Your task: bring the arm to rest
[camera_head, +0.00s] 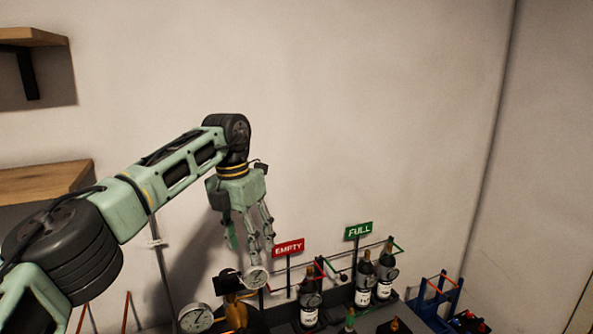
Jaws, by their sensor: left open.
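My left arm (172,168) comes in from the left, pale green with black joints, and bends down at its wrist. My left gripper (250,254) points downward, open, with nothing seen between its fingers. It hangs above and in front of the rig, left of the red EMPTY sign (288,248). A round gauge (257,277) shows just below its fingertips; I cannot tell the gap between them. My right gripper is not in view.
A green FULL sign (358,231) stands right of centre near dark bottles (363,285). Another dark bottle (309,300) stands under the EMPTY sign. A larger gauge (195,318) is at bottom left, a blue rack (437,301) at right. Wooden shelves (40,181) are on the left wall. Upper middle is clear.

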